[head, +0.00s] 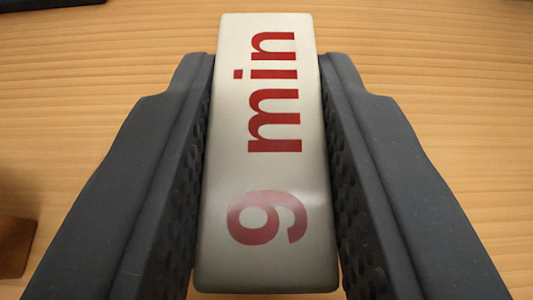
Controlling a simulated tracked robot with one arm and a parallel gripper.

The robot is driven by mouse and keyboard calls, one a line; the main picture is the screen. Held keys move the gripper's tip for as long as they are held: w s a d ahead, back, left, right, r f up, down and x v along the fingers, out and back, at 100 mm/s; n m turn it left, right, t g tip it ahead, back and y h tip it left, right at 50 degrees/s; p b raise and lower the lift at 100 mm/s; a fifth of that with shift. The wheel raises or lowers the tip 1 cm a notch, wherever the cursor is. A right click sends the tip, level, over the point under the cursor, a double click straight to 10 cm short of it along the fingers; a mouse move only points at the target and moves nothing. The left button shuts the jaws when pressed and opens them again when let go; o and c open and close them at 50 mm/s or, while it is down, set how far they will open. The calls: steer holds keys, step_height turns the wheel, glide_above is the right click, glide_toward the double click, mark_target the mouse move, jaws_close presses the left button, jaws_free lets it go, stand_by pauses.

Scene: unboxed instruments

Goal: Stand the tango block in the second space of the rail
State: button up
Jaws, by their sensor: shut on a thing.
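My gripper (268,75) is shut on a pale grey-white block (268,170) with "9 min" printed on it in red. The block lies lengthwise between the two dark fingers, and its far end reaches past the fingertips. The lettering runs up the picture, turned on its side. No tango marking shows on the visible face, so I cannot tell whether this is the tango block. The rail cannot be made out in this view.
A light wooden table top (440,60) fills the background and is bare around the block. Part of a dark brown wooden thing (15,246) shows at the lower left edge. A dark thing (45,4) is cut off at the top left corner.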

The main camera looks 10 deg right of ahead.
mark_target(278, 195)
steer(key=shift+f, duration=0.3)
steer(key=o, duration=1)
steer(key=shift+r, duration=0.15)
steer(key=p+v, duration=0.1)
steer(key=v, duration=0.5)
steer(key=shift+s+p, duration=0.1)
steer(key=shift+p, duration=0.3)
steer(key=shift+s+a+r, duration=0.15)
steer(key=shift+s+a, duration=0.05)
steer(key=shift+s, duration=0.4)
